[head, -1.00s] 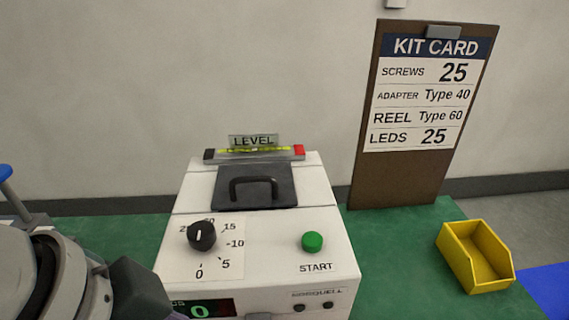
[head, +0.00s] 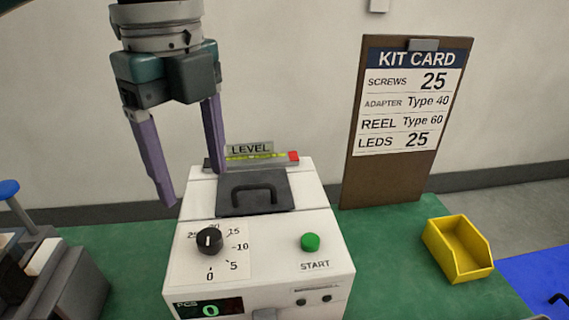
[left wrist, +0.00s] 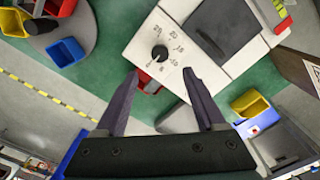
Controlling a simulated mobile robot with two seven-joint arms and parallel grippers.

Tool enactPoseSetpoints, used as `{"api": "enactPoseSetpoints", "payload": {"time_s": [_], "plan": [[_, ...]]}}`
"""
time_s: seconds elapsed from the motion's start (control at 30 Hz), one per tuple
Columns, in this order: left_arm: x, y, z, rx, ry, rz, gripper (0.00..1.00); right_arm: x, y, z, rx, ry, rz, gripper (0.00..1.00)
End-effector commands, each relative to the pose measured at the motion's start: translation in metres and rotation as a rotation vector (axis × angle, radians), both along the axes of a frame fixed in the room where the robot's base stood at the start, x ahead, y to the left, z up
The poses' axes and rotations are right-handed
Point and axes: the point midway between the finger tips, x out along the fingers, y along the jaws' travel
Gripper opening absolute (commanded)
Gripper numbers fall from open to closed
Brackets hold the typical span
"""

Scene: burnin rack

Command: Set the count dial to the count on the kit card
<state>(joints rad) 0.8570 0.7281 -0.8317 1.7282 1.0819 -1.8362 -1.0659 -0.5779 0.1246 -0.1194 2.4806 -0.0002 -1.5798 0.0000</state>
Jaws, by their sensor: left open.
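The black count dial (head: 210,240) sits on the white counter's (head: 280,230) sloped front, with a scale from 0 to 25 around it. Its white pointer mark shows, but the number it points at is hard to tell. The display (head: 209,309) reads 0. The kit card (head: 408,110) reads screws 25, adapter Type 40, reel Type 60, LEDs 25. My left gripper (head: 192,187) is open and empty, fingers down, above and behind the dial without touching it. In the left wrist view the dial (left wrist: 159,53) appears just beyond the fingertips. My right gripper is not in view.
A green START button (head: 310,242) is right of the dial. A dark lid with a handle (head: 255,192) and a level (head: 262,159) are behind. A yellow bin (head: 458,250) stands right on the green table. A grey-and-white object (head: 55,275) is at lower left.

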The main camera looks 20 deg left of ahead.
Motion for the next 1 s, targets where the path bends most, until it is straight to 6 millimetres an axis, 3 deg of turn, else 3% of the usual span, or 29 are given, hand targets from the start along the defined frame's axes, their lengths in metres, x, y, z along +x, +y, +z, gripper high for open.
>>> {"api": "enactPoseSetpoints", "payload": {"time_s": [0.17, 0.53, 0.7, 0.93, 1.0], "plan": [[-0.001, 0.001, -0.021, 0.001, 0.007, -0.003, 0.72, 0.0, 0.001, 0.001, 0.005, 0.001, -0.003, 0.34], [0.0, 0.0, -0.085, 0.0, 0.002, -0.002, 0.72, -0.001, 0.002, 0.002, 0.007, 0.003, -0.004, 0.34], [0.0, 0.0, -0.096, 0.001, 0.0, -0.004, 0.72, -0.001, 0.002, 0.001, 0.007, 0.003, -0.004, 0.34], [0.0, 0.0, -0.097, 0.001, -0.001, -0.004, 0.72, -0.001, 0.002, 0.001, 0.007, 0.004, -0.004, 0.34], [0.0, 0.0, -0.097, 0.001, -0.001, -0.004, 0.66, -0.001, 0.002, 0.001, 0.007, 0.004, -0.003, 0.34]]}}
